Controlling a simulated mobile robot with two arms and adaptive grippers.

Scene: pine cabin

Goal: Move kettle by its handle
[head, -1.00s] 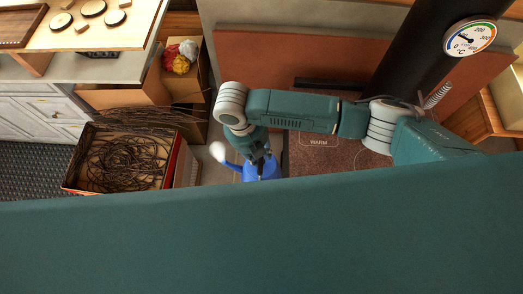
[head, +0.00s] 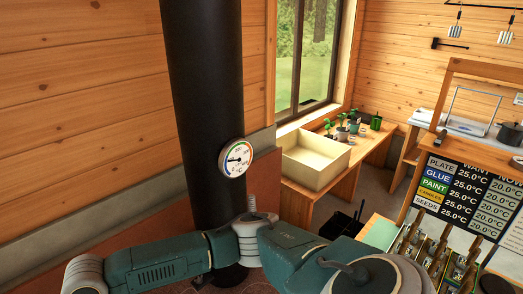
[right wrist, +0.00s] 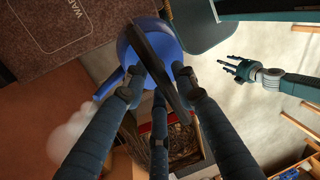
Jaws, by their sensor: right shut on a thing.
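The blue kettle (right wrist: 128,52) is in the right wrist view, with a dark handle (right wrist: 148,45) across its top. A pale white puff (right wrist: 70,138) is at the end of its spout. My right gripper (right wrist: 160,78) is shut on the handle, its fingers on both sides of it. The kettle overlaps the edge of a brown plate marked WARM (right wrist: 55,30); whether it touches anything beneath is hidden. My left gripper (right wrist: 232,68) is at the right of the right wrist view, fingers spread and empty, apart from the kettle. The head view shows neither gripper nor kettle.
A black stovepipe (head: 207,110) with a dial gauge (head: 236,158) rises behind my right arm. A cream tray (head: 316,160) sits on a wooden bench under the window. A temperature board (head: 463,195) stands at the right. A box of twigs (right wrist: 183,140) lies below the kettle.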

